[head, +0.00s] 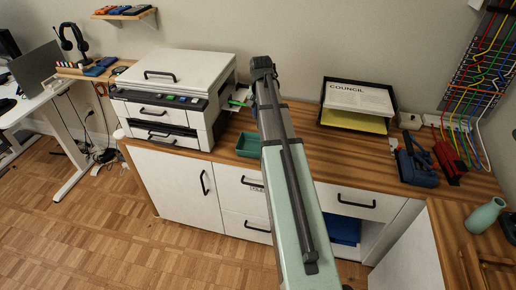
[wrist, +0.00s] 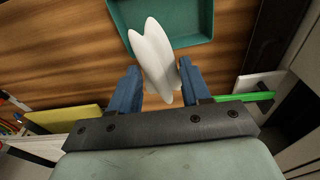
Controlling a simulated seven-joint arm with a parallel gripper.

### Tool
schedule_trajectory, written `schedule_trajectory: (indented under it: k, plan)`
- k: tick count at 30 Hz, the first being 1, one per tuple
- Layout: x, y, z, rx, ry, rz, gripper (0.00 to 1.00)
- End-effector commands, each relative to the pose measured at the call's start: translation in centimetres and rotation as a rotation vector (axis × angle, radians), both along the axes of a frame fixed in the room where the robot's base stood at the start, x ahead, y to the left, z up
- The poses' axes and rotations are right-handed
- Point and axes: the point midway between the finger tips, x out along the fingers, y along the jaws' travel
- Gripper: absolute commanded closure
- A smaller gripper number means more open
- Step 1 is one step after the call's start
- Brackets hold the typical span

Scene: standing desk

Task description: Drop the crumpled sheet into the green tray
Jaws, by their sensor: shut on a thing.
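The crumpled sheet (wrist: 154,58) is a white, pointed wad in the wrist view. My gripper (wrist: 158,82) is shut on it, with a blue finger on each side. The green tray (wrist: 203,45) lies on the wooden top beyond the fingertips, and the sheet's far end overlaps its near edge in the picture. In the head view, the green tray (head: 248,145) sits on the counter, right of the printer and partly behind my arm. My gripper and the sheet are hidden behind my arm there.
A white printer (head: 172,98) stands left of the tray. A black paper tray (head: 357,106) with a printed sheet and yellow paper lies to the right. A blue tool (head: 415,163) and a red one (head: 447,162) sit farther right.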

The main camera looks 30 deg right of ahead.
Motion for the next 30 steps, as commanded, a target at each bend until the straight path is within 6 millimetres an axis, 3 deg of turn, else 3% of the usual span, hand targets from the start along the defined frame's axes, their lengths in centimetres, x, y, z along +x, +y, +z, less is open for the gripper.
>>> schedule_trajectory:
  k: [19,30]
  plan:
    - [0.0,0.0,-5.2,0.000,0.000,0.000,0.81]
    - [0.0,0.0,-5.8,-0.001,-0.001,0.000,0.81]
